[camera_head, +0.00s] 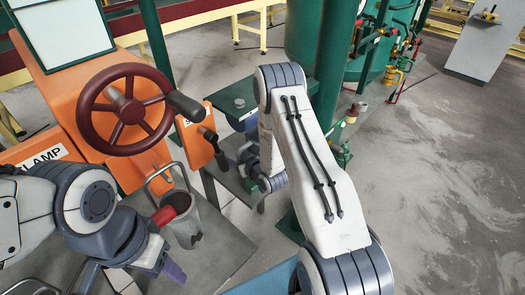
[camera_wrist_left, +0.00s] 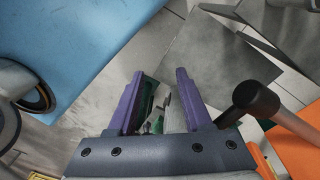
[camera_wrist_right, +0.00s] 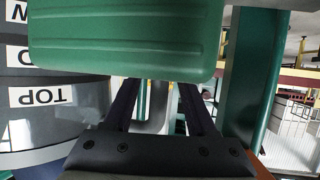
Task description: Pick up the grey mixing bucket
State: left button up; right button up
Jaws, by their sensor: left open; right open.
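The grey mixing bucket (camera_head: 186,222) stands upright on a grey surface left of centre in the head view, with its wire handle (camera_head: 164,172) raised. A red cylindrical part shows at its near left rim; I cannot tell whether it is inside. My left gripper is below and in front of the bucket in the head view, apart from it. In the left wrist view its purple fingers (camera_wrist_left: 160,76) are open and empty. My right gripper's fingertips are hidden in the head view; in the right wrist view its dark fingers (camera_wrist_right: 157,84) are open and empty.
An orange machine (camera_head: 62,95) with a dark red handwheel (camera_head: 124,108) stands behind the bucket. A black lever knob (camera_wrist_left: 256,97) is close to my left gripper. A green container (camera_wrist_right: 125,40) is just beyond my right fingers. Open floor lies right.

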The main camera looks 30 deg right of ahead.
jog(key=shift+w+f, duration=0.25)
jog(key=shift+w, duration=0.2)
grip_shut()
jog(key=shift+r, duration=0.1)
dwell(1.0)
